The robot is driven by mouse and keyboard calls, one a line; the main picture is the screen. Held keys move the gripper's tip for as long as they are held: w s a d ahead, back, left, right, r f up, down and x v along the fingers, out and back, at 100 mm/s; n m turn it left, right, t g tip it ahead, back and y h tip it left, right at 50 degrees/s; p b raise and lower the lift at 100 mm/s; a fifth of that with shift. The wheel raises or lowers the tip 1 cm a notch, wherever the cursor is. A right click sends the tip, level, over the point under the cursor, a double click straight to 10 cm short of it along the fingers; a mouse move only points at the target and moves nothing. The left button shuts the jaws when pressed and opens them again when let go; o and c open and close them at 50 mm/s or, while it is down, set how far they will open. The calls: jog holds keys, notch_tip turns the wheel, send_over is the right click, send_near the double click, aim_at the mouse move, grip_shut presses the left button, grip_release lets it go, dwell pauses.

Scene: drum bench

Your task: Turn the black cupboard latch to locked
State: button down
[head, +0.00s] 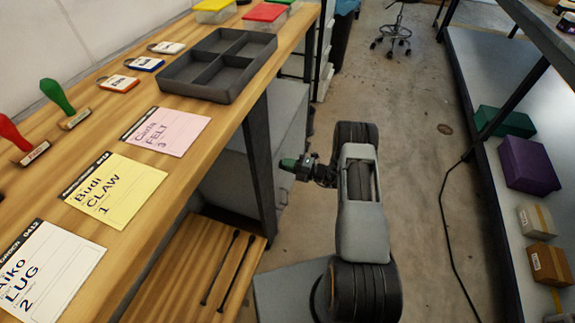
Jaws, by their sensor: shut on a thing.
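My gripper (300,168) is at the end of my arm, low beside the right side of the wooden bench. It points left toward the grey cupboard-like unit (232,183) under the bench top. A dark green part shows at its tip, close to that unit in the picture. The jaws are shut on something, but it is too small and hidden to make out. I cannot pick out the black latch or tell which way its handle points. I cannot tell whether the gripper touches the unit.
The bench top holds a dark divided tray (218,62), a pink card (165,131), a yellow card (113,190), a white card (52,272) and stamps. A dark bench leg (259,165) stands near my gripper. A right-hand shelf holds a purple box (528,165). A cable (447,225) crosses the floor.

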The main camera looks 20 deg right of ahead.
jog(key=shift+w+d, duration=0.1)
jog(key=c, duration=1.2)
grip_release()
jog(key=shift+o, duration=0.2)
jog(key=p+v, duration=0.2)
jog(key=v, duration=1.1)
jog(key=shift+s+d, duration=0.25)
jog(key=shift+d, duration=0.05)
